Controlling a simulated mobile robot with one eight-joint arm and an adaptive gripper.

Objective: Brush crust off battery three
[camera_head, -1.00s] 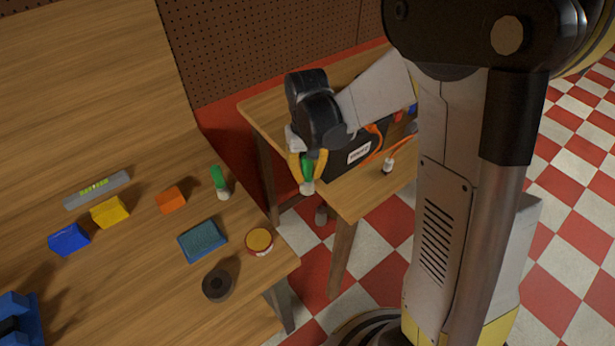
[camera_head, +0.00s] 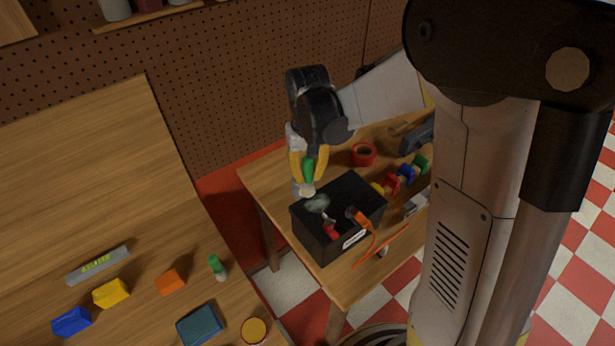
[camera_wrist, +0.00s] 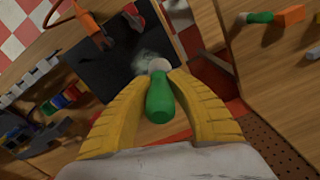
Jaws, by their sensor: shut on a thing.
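My gripper (camera_head: 308,165) is shut on a green-handled brush (camera_head: 308,172), with its pale bristle end pointing down. The brush also shows between the yellow fingers in the wrist view (camera_wrist: 160,100). Below it is a black battery (camera_head: 354,188) on the far table, with a white label on its front that I cannot read. A pale grey-green crust (camera_head: 318,203) sits on the battery top near its left side; it also shows in the wrist view (camera_wrist: 146,62). The bristles are right by the crust; I cannot tell whether they touch it.
A red terminal (camera_head: 331,231) and an orange cable clamp (camera_head: 363,220) are on the battery top. A red tape roll (camera_head: 363,154) and several coloured pieces lie behind and right. The near bench (camera_head: 130,230) holds coloured blocks, another green-handled item (camera_head: 216,267) and a blue-green pad (camera_head: 200,325).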

